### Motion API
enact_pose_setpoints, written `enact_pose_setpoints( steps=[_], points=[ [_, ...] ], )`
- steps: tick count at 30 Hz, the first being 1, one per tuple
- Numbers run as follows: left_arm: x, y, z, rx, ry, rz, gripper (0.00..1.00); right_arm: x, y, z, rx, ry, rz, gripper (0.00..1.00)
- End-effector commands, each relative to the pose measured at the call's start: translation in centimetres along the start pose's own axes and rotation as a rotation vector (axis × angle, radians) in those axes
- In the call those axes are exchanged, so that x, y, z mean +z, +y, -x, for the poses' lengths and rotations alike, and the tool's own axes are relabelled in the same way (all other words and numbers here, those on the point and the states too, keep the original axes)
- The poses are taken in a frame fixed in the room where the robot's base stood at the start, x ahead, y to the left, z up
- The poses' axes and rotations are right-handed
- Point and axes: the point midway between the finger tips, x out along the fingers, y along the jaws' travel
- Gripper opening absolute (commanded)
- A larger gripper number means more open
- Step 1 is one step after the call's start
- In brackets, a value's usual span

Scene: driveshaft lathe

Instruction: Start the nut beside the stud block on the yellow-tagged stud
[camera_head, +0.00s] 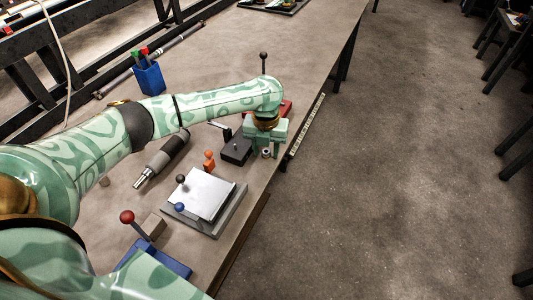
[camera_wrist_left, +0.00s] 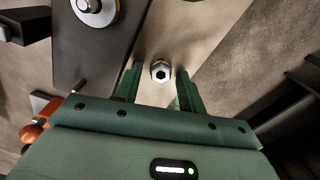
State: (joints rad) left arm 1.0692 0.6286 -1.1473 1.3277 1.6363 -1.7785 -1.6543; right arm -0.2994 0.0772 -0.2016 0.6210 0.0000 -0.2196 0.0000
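My left gripper (camera_head: 266,146) points down near the right edge of the bench, beside a dark block (camera_head: 236,150) that looks like the stud block. In the left wrist view the left gripper (camera_wrist_left: 160,88) is open, with one finger on each side of a silver hex nut (camera_wrist_left: 160,70). Gaps show between the nut and both fingers. The dark block (camera_wrist_left: 80,60) lies left of the nut there, with a round metal part (camera_wrist_left: 94,9) on it. My right gripper is not in view.
A grey plate with a white sheet (camera_head: 205,193), an orange piece (camera_head: 209,160) and a dark cylindrical tool (camera_head: 166,153) lie nearby. A blue cup (camera_head: 148,79) stands farther left. The bench edge and open floor are close on the right.

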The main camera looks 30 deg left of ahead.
Motion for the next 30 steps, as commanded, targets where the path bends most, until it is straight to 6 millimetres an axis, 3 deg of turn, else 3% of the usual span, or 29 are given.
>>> enact_pose_setpoints(
  steps=[1, 4, 17, 22, 30],
  points=[
    [0.0, 0.0, 0.0, 0.000, 0.000, 0.000, 0.25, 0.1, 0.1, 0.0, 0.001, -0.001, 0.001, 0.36],
    [0.0, 0.0, 0.0, 0.000, 0.000, 0.000, 0.00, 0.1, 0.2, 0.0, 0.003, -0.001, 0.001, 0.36],
    [0.0, 0.0, 1.1, -0.001, -0.002, 0.000, 0.00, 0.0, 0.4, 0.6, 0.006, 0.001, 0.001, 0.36],
    [0.1, -0.1, 4.2, -0.004, -0.005, 0.000, 0.00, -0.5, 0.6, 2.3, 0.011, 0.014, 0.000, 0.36],
    [3.8, 3.7, 9.9, -0.004, -0.004, 0.005, 0.00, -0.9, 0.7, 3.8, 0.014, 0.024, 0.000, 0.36]
  ],
)
